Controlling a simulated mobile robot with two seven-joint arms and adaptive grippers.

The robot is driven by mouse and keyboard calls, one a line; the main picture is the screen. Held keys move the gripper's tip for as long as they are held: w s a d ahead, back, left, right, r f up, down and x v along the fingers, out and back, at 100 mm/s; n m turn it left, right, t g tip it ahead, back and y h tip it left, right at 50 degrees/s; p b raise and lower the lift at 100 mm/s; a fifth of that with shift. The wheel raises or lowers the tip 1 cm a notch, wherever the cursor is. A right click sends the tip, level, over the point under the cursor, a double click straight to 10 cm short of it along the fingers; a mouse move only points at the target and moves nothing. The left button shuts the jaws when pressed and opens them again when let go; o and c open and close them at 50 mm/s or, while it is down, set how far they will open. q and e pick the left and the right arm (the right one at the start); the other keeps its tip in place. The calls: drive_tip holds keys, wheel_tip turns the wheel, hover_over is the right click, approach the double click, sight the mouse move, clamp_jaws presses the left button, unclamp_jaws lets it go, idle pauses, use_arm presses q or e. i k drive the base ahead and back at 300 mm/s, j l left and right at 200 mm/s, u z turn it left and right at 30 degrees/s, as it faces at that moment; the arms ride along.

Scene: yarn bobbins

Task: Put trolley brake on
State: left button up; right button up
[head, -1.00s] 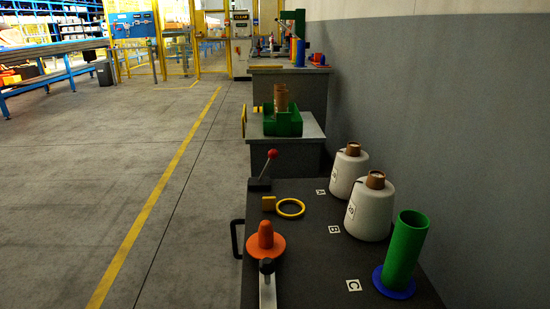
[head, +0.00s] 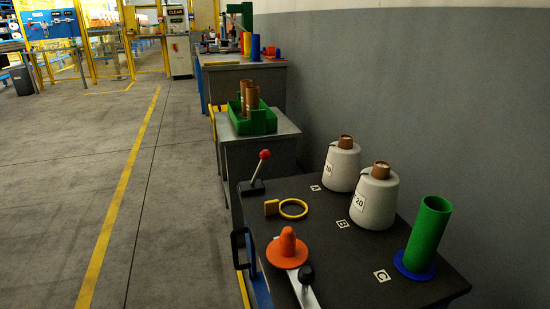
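The dark-topped trolley (head: 318,232) stands at the lower right, beside the wall. At its far left corner a lever with a red ball knob (head: 264,155) rises from a black base (head: 251,188), leaning slightly right. At the near edge a black knob (head: 306,273) sits on a pale metal bar (head: 304,294), partly cut off by the picture's bottom. I cannot tell which of these is the brake. A black handle (head: 240,250) is on the trolley's left side.
On the trolley are two white bobbins (head: 374,202), a green tube on a blue base (head: 428,235), a yellow ring (head: 293,209) and an orange cone (head: 287,248). Beyond it stands a bench with a green crate (head: 262,124). The floor left is clear, with a yellow line (head: 112,210).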

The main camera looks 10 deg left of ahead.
sight(265, 155)
drive_tip(key=i+j+z, duration=0.1)
drive_tip(key=j+z, duration=0.35)
drive_tip(key=j, duration=0.25)
drive_tip(key=j+z, duration=0.4)
drive_tip(key=j, duration=0.3)
drive_tip(key=k+j+z, duration=0.15)
drive_tip(key=j+z, duration=0.3)
drive_tip(key=j, duration=0.2)
drive_tip(key=j+z, duration=0.25)
drive_tip(key=k+j+z, duration=0.2)
drive_tip(key=j, duration=0.25)
drive_tip(key=j+z, duration=0.25)
drive_tip(key=j, duration=0.15)
drive_tip(key=j+z, duration=0.2)
drive_tip(key=j, duration=0.15)
drive_tip(key=k+j+z, duration=0.2)
drive_tip(key=j, duration=0.15)
drive_tip(key=j+z, duration=0.2)
drive_tip(key=j, duration=0.15)
